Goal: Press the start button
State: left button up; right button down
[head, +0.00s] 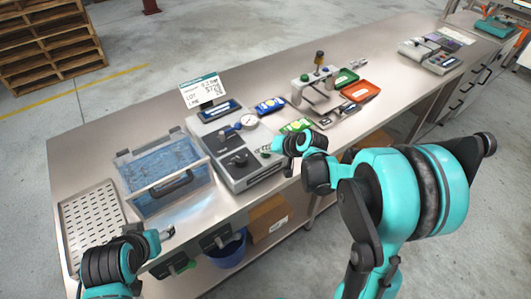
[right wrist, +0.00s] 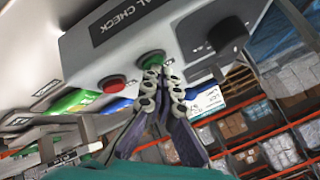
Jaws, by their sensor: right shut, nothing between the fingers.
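A grey machine (head: 238,165) with a white price-style sign stands on the metal bench; its panel (right wrist: 150,35), lettered "...AL CHECK", fills the upper right wrist view. On the panel are a green button (right wrist: 151,57) and a red button (right wrist: 112,84). My right gripper (right wrist: 164,72) is shut and empty, its fingertips right at the green button and covering its lower part. I cannot tell whether they touch it. In the head view the right gripper (head: 277,146) is at the machine's right front corner. My left gripper (head: 164,233) is at the bench's front edge; its jaws are too small to judge.
A clear blue-tinted bin (head: 152,198) with a dark handle stands left of the machine. A perforated tray (head: 92,220) lies further left. A small press-like stand (head: 316,92), packets, a green tray (head: 345,77) and an orange tray (head: 360,91) are to the right.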

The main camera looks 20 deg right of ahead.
aim_at(267, 155)
jog(key=shift+r, duration=0.1)
jog(key=shift+r+p, duration=0.65)
jog(key=shift+r, duration=0.1)
notch_tip(267, 155, up, 5)
jog(key=p, duration=0.4)
dwell(0.7)
